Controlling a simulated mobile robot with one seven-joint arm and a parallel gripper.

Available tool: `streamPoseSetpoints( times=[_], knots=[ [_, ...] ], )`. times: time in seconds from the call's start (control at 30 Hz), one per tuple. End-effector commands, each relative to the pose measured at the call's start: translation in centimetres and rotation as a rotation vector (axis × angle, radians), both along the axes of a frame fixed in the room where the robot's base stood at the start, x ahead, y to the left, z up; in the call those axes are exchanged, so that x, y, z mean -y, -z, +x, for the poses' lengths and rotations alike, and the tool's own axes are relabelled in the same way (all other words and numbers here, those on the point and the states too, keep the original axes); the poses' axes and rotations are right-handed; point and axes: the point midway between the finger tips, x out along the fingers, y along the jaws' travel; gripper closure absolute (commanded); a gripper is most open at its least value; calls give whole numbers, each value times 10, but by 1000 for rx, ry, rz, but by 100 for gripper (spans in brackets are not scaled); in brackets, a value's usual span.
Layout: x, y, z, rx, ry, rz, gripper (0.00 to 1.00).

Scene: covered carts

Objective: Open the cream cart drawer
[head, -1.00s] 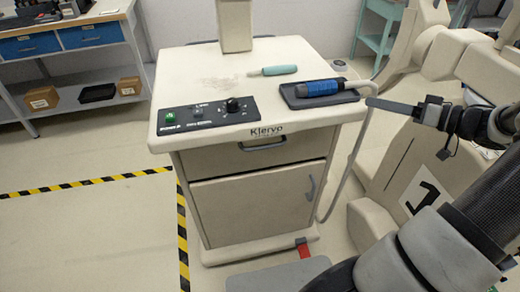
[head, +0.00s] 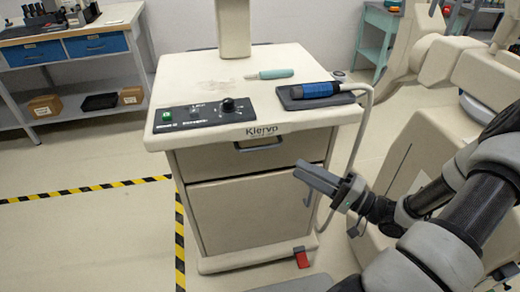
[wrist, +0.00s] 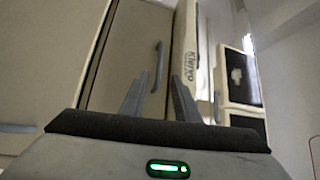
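The cream cart (head: 192,88) stands upright in the middle of the head view. Its drawer (head: 215,160) is closed flush under the top, with a short bar handle (head: 258,148) near its upper edge. My gripper (head: 298,171) is in front of the cart's right side, lower than and right of the drawer handle. In the wrist view, which is turned sideways, my gripper (wrist: 155,82) has its fingers apart with nothing between them. The drawer handle (wrist: 158,66) appears beyond the tips, between them in the picture and apart from them.
Below the drawer is a door (head: 240,210); its handle shows in the wrist view (wrist: 18,128). A blue-handled tool (head: 315,89) and a teal-handled tool (head: 270,74) lie on top. A red pedal (head: 301,257) is at the base. Cream equipment stands right; floor is clear left.

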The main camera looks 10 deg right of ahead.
Motion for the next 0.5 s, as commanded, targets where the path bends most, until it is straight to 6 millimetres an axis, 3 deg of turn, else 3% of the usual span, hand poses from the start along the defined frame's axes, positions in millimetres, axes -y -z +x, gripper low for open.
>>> streamPoseSetpoints(
  times=[0.5],
  knots=[
    [-79,-14,77,3,-1,-3,71]
  ],
)
